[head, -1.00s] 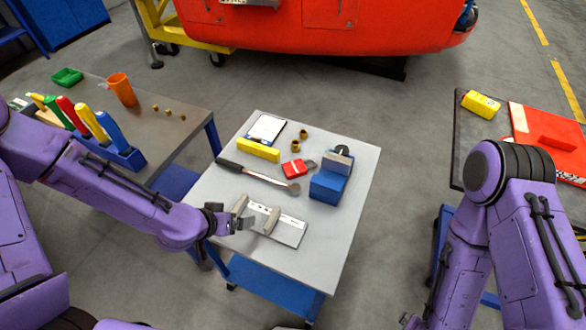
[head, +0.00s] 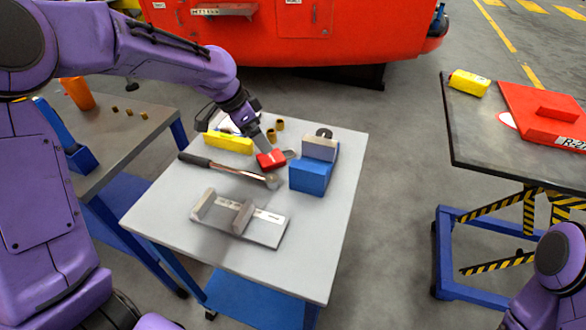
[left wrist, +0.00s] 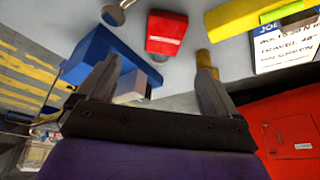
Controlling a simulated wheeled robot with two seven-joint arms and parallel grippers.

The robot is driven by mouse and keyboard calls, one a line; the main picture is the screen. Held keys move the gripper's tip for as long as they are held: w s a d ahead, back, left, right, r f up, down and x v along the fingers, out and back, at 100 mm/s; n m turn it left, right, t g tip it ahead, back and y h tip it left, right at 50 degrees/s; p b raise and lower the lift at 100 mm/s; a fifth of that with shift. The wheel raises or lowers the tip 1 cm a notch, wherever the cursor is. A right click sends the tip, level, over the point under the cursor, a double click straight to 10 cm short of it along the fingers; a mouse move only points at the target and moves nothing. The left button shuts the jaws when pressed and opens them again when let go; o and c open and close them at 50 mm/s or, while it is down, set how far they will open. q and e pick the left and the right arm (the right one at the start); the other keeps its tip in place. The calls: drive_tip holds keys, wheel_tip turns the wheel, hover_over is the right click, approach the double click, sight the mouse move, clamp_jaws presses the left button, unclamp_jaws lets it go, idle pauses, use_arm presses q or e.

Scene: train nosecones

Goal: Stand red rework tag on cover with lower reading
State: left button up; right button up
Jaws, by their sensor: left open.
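The red tag (head: 271,159) is on the grey-white cart top (head: 330,245), beside the blue block. In the left wrist view the tag (left wrist: 166,33) has a white line of print and appears beyond the fingertips, between the two fingers. My left gripper (head: 264,146) is open and close to the tag; in the left wrist view the gripper (left wrist: 157,65) holds nothing. A red cover (head: 530,108) with a raised block and a partly visible "R-2" label lies on the right bench. No reading can be made out. My right gripper is out of view.
The cart also holds a blue block (head: 310,178), a hammer (head: 225,170), a grey fixture (head: 255,222), a yellow block (head: 228,143), brass pieces (head: 279,125) and a job card (left wrist: 285,45). A yellow item (head: 469,83) is on the right bench (head: 480,150).

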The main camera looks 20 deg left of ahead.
sight(272, 156)
use_arm(q)
drive_tip(key=x, duration=0.3)
drive_tip(key=p+x, duration=0.1)
drive_tip(key=x, duration=0.5)
drive_tip(key=shift+w+a+f, duration=0.1)
drive_tip(key=shift+a+f, duration=0.1)
drive_tip(key=shift+a, duration=0.1)
drive_tip(key=shift+f, duration=0.2)
drive_tip(key=c, duration=1.2)
drive_tip(key=shift+r, duration=0.1)
drive_tip(key=shift+c, duration=0.2)
